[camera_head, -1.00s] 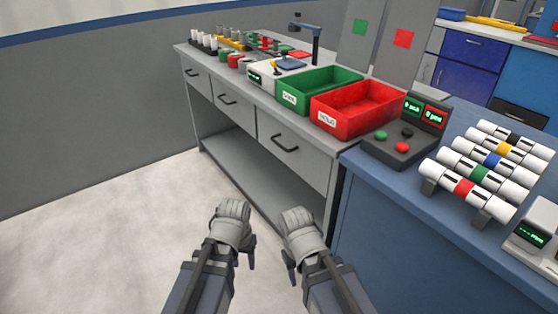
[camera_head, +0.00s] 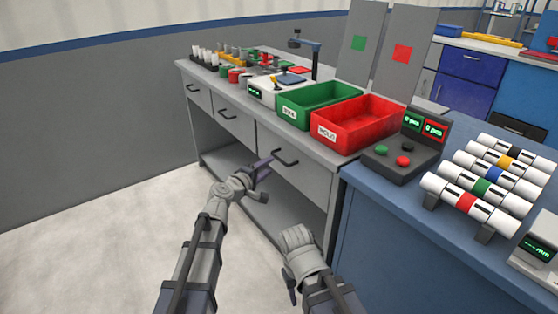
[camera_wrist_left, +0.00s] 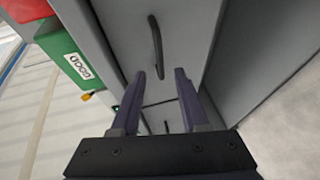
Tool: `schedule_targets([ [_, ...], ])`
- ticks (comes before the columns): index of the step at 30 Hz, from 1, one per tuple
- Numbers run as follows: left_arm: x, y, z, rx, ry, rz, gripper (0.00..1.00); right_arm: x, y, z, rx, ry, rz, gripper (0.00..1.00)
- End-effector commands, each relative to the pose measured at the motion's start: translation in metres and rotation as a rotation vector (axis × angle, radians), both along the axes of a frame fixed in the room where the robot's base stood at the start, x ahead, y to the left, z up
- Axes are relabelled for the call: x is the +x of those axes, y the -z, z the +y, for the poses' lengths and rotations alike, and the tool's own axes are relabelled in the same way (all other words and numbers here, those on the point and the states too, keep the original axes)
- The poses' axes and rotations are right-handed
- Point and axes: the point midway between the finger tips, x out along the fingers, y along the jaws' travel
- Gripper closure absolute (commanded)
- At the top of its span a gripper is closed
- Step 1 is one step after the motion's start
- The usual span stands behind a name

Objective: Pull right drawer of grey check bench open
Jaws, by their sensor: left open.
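The grey check bench (camera_head: 232,165) has a row of drawers under its top. The right drawer (camera_head: 302,178) is shut flush with the front and has a dark bar handle (camera_head: 285,158). My left gripper (camera_head: 268,178) is open and empty, just in front of this drawer's handle. In the left wrist view the handle (camera_wrist_left: 156,48) lies ahead of the gap between the open fingers (camera_wrist_left: 157,78), apart from them. My right gripper (camera_head: 292,282) hangs lower, in front of the bench; its finger opening does not show clearly.
A green bin (camera_head: 318,100) and a red bin (camera_head: 355,123) stand on the bench top above the drawer. A blue bench (camera_head: 400,215) with a control box (camera_head: 402,158) and banded pipes adjoins on the right. The floor (camera_head: 90,235) at left is clear.

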Motion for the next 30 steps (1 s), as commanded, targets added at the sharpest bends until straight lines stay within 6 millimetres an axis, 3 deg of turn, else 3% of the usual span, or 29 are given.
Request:
schedule_targets([
  [8, 0.009, 0.002, -0.005, 0.000, 0.000, 0.000, 0.55, 0.000, 0.002, 0.000, 0.000, 0.000, 0.000, 0.50],
  [21, 0.061, 0.014, -0.036, 0.002, 0.001, 0.000, 0.55, 0.000, 0.014, 0.000, 0.002, -0.003, 0.000, 0.50],
  [30, 0.065, 0.014, -0.040, 0.002, 0.001, 0.000, 0.55, 0.000, 0.014, 0.000, 0.002, -0.003, 0.000, 0.50],
])
